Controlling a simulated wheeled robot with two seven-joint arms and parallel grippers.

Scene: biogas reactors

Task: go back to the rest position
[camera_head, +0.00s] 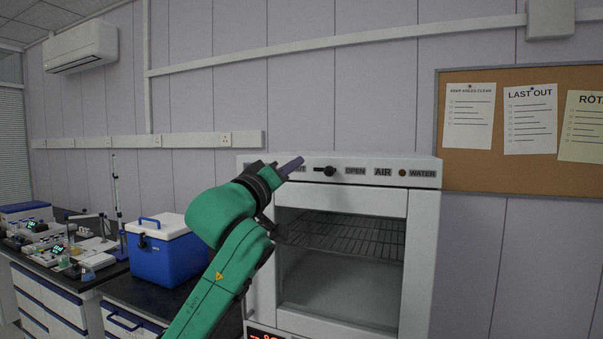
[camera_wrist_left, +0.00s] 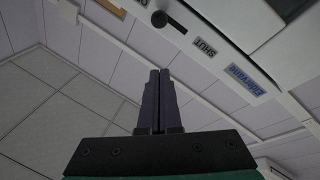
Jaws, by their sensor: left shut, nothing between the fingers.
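My left gripper (camera_head: 291,165) is shut and empty. In the head view it is raised in front of the top left of a white oven-like cabinet (camera_head: 423,260), with its fingers over part of the panel's lettering. In the left wrist view its two dark fingers (camera_wrist_left: 157,80) lie together and point toward the panel, where a black lever (camera_wrist_left: 168,21) and a "SHUT" label (camera_wrist_left: 205,48) show. A gap shows between the fingertips and the lever in that view. My right gripper is in neither view.
The cabinet's window shows a wire rack (camera_head: 345,236) inside. A blue cooler box (camera_head: 168,258) with a white lid stands on the dark bench to the left, near lab instruments (camera_head: 70,250). A cork board (camera_head: 520,178) with papers hangs at right.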

